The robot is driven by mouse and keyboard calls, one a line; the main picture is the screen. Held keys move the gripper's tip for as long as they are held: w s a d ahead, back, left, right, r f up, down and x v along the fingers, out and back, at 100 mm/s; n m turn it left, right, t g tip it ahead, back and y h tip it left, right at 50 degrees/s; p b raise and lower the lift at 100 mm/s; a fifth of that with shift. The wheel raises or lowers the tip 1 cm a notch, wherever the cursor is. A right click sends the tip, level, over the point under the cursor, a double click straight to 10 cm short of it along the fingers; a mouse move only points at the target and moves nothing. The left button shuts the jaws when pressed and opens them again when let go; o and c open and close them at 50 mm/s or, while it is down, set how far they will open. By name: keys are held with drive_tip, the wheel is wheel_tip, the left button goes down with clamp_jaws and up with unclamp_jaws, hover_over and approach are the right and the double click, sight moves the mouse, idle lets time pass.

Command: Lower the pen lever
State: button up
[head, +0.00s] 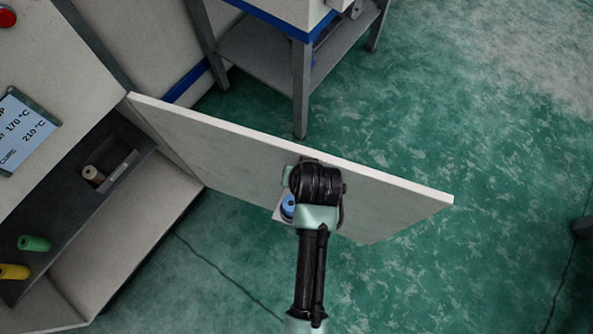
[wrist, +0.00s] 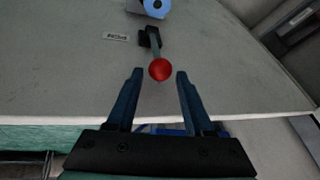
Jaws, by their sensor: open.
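The lever (wrist: 155,50) shows in the wrist view, a grey rod from a black base on a pale panel, ending in a red ball knob (wrist: 160,69). I cannot read the small label plate (wrist: 116,36) beside it, so I cannot confirm its name. My gripper (wrist: 159,72) is open. Its two dark fingers point at the panel, one on each side of the red ball in the picture. Contact with the ball cannot be told. In the head view my arm hides the lever and the fingers.
The pale panel (head: 400,200) stands out from a cabinet like an open door. A blue round part (head: 288,206) sits on it near my wrist, also in the wrist view (wrist: 156,6). A grey-legged stand (head: 300,95) is behind. Green floor (head: 480,270) is clear to the right.

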drive_tip(key=shift+x, duration=2)
clamp_jaws()
